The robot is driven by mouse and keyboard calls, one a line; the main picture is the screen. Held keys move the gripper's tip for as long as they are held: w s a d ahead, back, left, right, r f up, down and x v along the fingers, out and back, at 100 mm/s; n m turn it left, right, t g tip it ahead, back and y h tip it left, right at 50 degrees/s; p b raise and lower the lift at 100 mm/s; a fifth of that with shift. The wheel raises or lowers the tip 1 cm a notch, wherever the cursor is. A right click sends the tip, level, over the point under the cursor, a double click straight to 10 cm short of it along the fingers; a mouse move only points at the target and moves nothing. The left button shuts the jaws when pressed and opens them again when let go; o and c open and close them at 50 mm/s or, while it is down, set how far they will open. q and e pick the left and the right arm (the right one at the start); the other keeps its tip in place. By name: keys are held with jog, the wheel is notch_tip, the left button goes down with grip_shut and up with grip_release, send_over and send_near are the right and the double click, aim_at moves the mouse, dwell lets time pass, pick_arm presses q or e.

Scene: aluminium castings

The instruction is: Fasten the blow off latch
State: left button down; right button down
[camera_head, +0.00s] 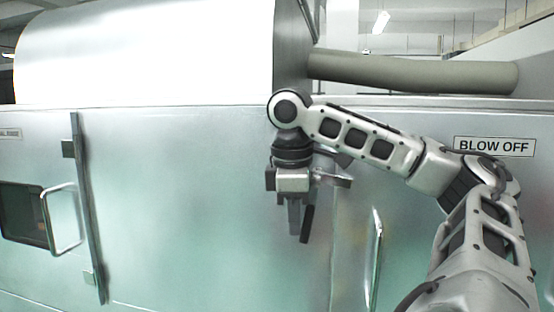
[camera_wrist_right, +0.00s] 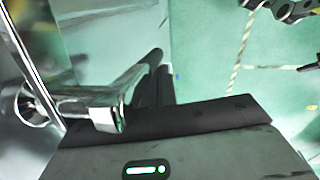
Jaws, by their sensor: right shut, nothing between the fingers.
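The blow off latch shows in the right wrist view as a shiny chrome lever (camera_wrist_right: 95,110) with a rounded chrome base at the left. The lever slants up and away, close beside my right gripper's dark fingers (camera_wrist_right: 153,90); I cannot tell whether they touch. In the head view my right gripper (camera_head: 296,222) points down in front of the silver cabinet, shut and empty. A bright metal piece (camera_head: 335,181) shows just right of it, partly hidden by the wrist. The BLOW OFF label (camera_head: 494,147) is on the cabinet at the right. My left gripper is out of view.
The silver cabinet front (camera_head: 200,220) stands close behind my right arm. A vertical bar handle (camera_head: 376,260) stands to the right below the forearm. At the left are a long vertical strip (camera_head: 88,210), a door handle (camera_head: 64,220) and a dark window (camera_head: 22,212). A thick pipe (camera_head: 410,72) runs above.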

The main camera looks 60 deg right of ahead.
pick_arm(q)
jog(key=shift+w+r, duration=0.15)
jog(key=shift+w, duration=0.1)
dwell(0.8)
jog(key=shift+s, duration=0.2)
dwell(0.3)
